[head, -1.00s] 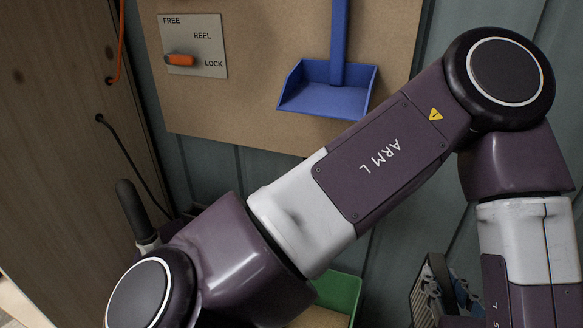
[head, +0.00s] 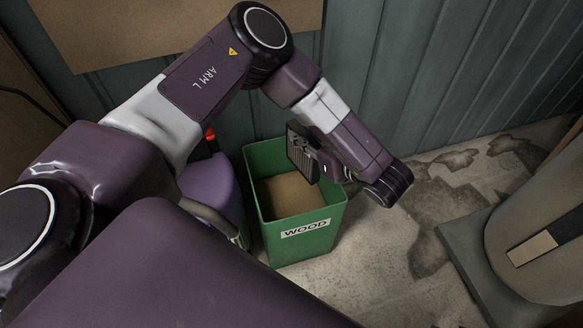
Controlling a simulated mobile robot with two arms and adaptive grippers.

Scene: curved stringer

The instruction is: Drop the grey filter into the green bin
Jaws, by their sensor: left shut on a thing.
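The green bin (head: 330,232) stands on the floor near the middle of the head view, with a white label reading WOOD. Its inside looks brown at the bottom. My left gripper (head: 319,160) is shut on the grey filter (head: 301,152), a dark, ribbed, flat piece held on edge. In the picture the filter overlaps the bin's back right rim and opening; its exact height above the bin is hard to tell. The filter's far side and part of the jaws are hidden. My right gripper is not in view.
A purple container (head: 212,187) with a red top stands close to the bin's left. A large pale cylinder (head: 545,245) on a grey base (head: 460,258) stands at the right. Stained concrete floor (head: 385,265) between is clear. A corrugated wall (head: 400,80) runs behind.

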